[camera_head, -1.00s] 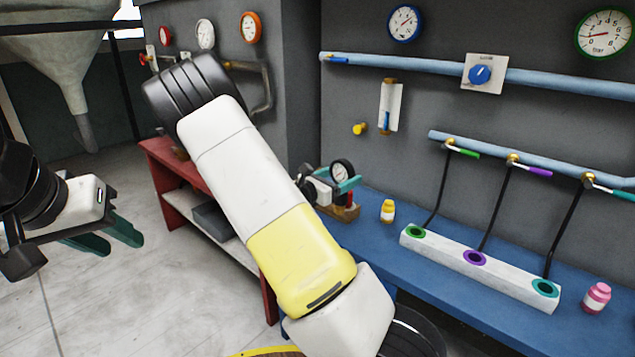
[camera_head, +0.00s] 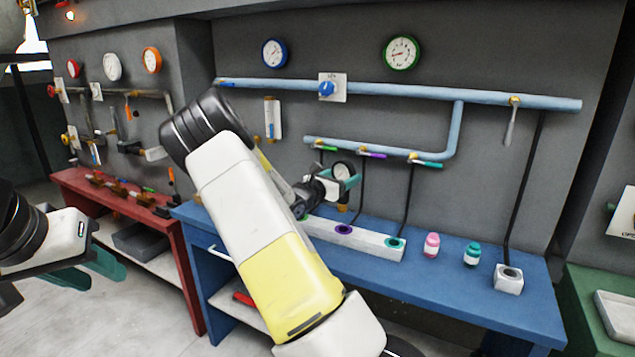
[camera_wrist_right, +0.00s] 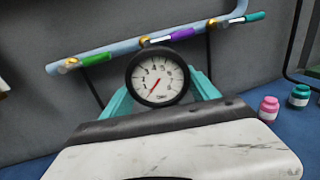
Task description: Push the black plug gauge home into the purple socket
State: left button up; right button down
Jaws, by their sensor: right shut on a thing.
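The black plug gauge (camera_head: 342,170) has a round white dial with a black rim. My right gripper (camera_head: 347,184) is shut on it and holds it up in front of the wall above the blue bench. In the right wrist view the dial (camera_wrist_right: 158,78) faces the camera between the teal fingers; its lower end is hidden. The purple socket (camera_head: 343,230) is a ring on top of a white block (camera_head: 367,239) and looks empty. In the head view the gauge appears above it, apart from it. My left gripper (camera_head: 92,272) is open and empty at the far left.
A teal-ringed socket (camera_head: 395,243) is on the same block. Pink (camera_head: 432,245) and teal (camera_head: 472,254) bottles and a small white block (camera_head: 508,279) stand to the right on the blue bench (camera_head: 450,292). Black hoses (camera_head: 410,200) hang behind the block. A red bench (camera_head: 120,205) stands left.

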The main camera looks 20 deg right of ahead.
aim_at(342, 207)
jog(key=shift+s+d+r, duration=0.1)
jog(key=shift+s+d, duration=0.1)
jog(key=shift+d, duration=0.1)
jog(key=shift+f, duration=4.9)
jog(key=shift+c, duration=0.7)
grip_release()
jog(key=shift+a+f, duration=0.1)
jog(key=v, duration=0.7)
jog(key=shift+s+a, duration=0.2)
jog(key=shift+a, duration=0.05)
